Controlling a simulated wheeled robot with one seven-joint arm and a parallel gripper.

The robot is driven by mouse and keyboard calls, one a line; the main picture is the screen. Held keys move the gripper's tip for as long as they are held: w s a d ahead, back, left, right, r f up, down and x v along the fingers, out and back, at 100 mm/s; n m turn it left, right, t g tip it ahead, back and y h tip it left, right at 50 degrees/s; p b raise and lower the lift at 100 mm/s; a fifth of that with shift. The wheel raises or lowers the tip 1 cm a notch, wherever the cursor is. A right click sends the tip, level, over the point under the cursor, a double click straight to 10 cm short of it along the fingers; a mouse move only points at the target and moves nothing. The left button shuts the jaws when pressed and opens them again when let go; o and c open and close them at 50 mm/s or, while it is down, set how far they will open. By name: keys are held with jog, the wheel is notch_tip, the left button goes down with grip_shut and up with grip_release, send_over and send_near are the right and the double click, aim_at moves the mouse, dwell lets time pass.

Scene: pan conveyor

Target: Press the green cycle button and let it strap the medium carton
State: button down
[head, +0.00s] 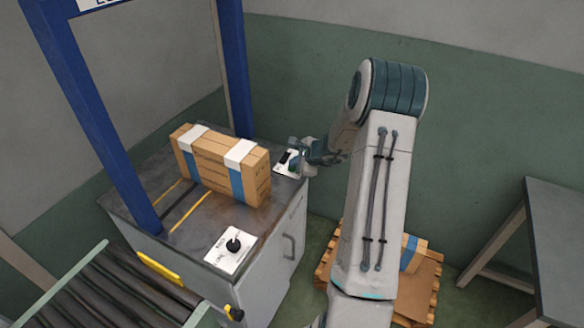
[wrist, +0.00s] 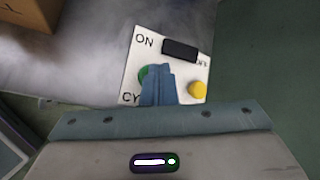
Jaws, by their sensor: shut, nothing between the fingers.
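The green cycle button (wrist: 144,74) sits on a white control panel (wrist: 134,60) in the wrist view, mostly hidden behind my fingers. My gripper (wrist: 156,70) is shut and empty, its tips over the button's right side. I cannot tell whether they touch it. In the head view my gripper (head: 298,150) is at the small panel (head: 285,167) at the back right of the machine top. A brown carton (head: 212,163), apparently the medium one, stands on the strapping machine's top (head: 210,215). It has blue bands and white patches at its upper edges.
A blue arch (head: 95,120) rises around the machine top. A black knob (head: 233,245) on a white plate is at the front corner. A black switch (wrist: 180,50) and yellow button (wrist: 198,90) flank the green button. Roller conveyor (head: 120,295), pallet (head: 432,290) and grey table (head: 560,225) stand nearby.

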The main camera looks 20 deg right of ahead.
dwell(0.4)
jog(key=shift+r+p, duration=0.5)
jog(key=shift+r, duration=0.35)
jog(key=shift+r, duration=0.15)
jog(key=shift+r+p, duration=1.75)
jog(key=shift+r, duration=0.7)
jog(key=shift+f, duration=0.1)
